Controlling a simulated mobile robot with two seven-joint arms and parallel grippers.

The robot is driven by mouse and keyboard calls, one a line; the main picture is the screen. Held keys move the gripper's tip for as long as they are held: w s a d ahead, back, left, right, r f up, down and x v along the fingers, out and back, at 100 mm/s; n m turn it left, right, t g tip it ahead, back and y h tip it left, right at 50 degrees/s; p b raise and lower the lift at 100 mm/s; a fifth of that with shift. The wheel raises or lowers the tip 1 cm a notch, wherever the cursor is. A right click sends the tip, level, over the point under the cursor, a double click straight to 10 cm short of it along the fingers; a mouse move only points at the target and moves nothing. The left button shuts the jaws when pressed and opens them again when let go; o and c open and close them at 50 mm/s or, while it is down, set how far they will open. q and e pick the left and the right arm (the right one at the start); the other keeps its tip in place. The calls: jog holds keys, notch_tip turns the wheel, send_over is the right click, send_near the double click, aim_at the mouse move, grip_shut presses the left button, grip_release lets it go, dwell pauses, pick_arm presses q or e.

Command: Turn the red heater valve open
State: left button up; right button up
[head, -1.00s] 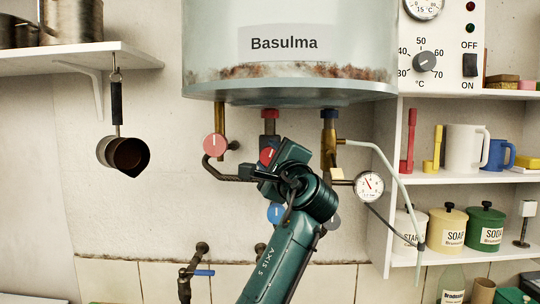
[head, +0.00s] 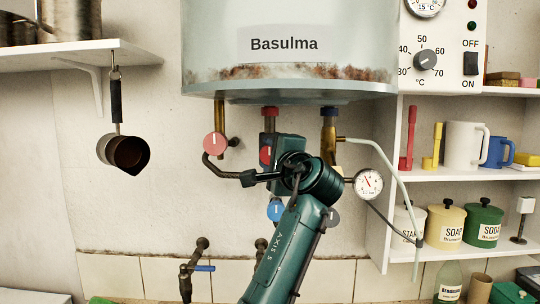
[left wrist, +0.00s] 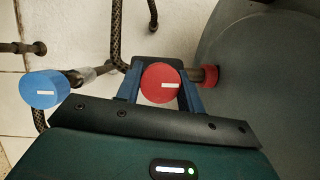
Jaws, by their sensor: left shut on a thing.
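The red heater valve (head: 265,155) is a round red knob with a white mark, on a pipe below the boiler (head: 290,92). My left gripper (head: 270,152) reaches up to it from below and partly hides it. In the left wrist view the red knob (left wrist: 158,78) sits between the two fingers of my left gripper (left wrist: 161,88), which is shut on it. The knob's white mark lies sideways in that view. My right gripper is not in view.
A paler red knob (head: 215,144) sits to the left and a blue knob (head: 275,210) just below. A pressure gauge (head: 368,184) is close on the right. Shelves with jars (head: 446,226) stand further right; a pan (head: 124,152) hangs at the left.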

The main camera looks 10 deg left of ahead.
pick_arm(q)
jog(key=o, duration=1)
jog(key=shift+s+d+f, duration=0.1)
jog(key=shift+s+d, duration=0.05)
jog(key=shift+s, duration=0.1)
jog(key=b+v, duration=0.4)
jog(key=v, duration=0.8)
jog(key=shift+s+d, duration=0.15)
jog(key=shift+s, duration=0.15)
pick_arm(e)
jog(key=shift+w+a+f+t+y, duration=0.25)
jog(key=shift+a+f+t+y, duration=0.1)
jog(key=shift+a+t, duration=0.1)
